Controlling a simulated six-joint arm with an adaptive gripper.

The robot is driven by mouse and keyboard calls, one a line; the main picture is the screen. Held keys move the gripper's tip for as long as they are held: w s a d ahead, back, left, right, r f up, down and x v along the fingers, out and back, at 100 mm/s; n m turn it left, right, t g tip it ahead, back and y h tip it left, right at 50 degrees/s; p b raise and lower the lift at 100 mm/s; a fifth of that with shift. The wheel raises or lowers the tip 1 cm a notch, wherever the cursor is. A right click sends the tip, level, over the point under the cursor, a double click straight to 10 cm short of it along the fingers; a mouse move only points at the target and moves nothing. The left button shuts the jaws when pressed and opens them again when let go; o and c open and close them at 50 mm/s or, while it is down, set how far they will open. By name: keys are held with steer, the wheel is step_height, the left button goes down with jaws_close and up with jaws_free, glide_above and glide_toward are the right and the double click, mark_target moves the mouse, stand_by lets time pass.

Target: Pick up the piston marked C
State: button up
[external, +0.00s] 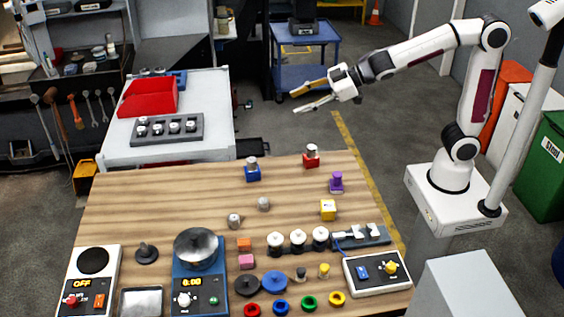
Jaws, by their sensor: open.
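My gripper (295,102) is open and empty, raised in the air beyond the far edge of the table, with its fingers pointing left. No letter C is readable at this size, so I cannot tell which part is the marked piston. Small metallic cylinders that may be pistons stand in a dark grey tray (140,138) on the white cart at the back left. Other metallic parts stand on the table: one on a blue block (252,174), one on a red block (311,162), and two loose grey ones (234,221) (263,204). My gripper is apart from all of them.
The wooden table (150,205) is clear at its left and middle back. A scale (200,285), white-topped parts (298,237), coloured rings (309,302) and a control box (376,271) crowd its front. A purple part (336,182) and yellow block (328,209) stand at right.

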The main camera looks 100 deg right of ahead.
steer(key=w+a+f+n+t+y, duration=0.1)
steer(key=w+a+f+n+y, duration=0.15)
steer(key=w, duration=0.35)
steer(key=w+a+f+n+y, duration=0.1)
steer(key=w+f+n+y, duration=0.15)
steer(key=w, duration=0.35)
steer(key=a+f+n+g+y, duration=0.1)
steer(key=a+f+g+y, duration=0.1)
steer(key=f, duration=0.5)
steer(key=a+f+n+g+y, duration=0.1)
steer(key=a+f+g+y, duration=0.1)
steer(key=f+y, duration=0.3)
steer(key=shift+s+a+f+n, duration=0.4)
steer(key=shift+a+f, duration=0.4)
steer(key=shift+f, duration=0.45)
steer(key=shift+f, duration=0.1)
glide_toward(263, 205)
steer(key=shift+w+a+f, duration=0.1)
steer(key=shift+w+a, duration=0.3)
steer(key=shift+w, duration=0.35)
steer(key=shift+w+a+f, duration=0.15)
steer(key=shift+w+a, duration=0.2)
steer(key=shift+w, duration=0.45)
steer(key=shift+f, duration=0.1)
